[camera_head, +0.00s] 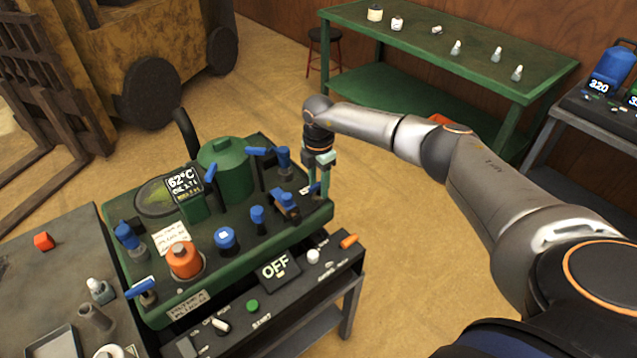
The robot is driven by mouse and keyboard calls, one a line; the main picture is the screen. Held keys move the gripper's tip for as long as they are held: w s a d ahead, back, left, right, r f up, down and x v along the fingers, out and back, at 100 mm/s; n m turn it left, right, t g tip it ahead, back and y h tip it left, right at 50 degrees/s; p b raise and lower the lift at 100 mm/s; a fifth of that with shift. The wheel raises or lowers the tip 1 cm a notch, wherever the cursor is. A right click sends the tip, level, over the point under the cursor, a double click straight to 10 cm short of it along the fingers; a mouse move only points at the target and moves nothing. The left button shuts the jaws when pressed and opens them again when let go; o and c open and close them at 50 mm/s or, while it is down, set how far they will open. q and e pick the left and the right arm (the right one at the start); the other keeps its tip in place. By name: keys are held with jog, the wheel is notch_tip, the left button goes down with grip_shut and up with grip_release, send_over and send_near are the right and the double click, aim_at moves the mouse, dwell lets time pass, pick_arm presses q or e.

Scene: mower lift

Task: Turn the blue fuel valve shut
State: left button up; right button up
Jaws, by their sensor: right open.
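Several blue valve-like parts stand on the green machine (320,218), and I cannot tell for sure which is the fuel valve. A blue lever valve (286,203) is near the right edge of its top. Another blue valve (282,157) stands further back, with a blue handle (256,150) to its left. A blue part (127,236) and a blue lever (140,288) are at the left. My right gripper (317,186) points down, open, at the machine's right edge, to the right of the blue lever valve and apart from it. My left gripper is not in view.
A green tank (222,165), a display (184,184) and an orange cap (183,260) stand on the machine. A panel reading OFF (277,267) is in front. A grey table (40,290) is at the left, a green bench (400,35) behind. Open floor lies right.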

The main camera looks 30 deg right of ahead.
aim_at(318, 183)
notch_tip(318, 183, up, 12)
jog(key=b, duration=0.1)
jog(key=shift+r+b, duration=0.25)
jog(key=shift+b, duration=0.05)
jog(key=shift+a, duration=0.1)
dwell(0.6)
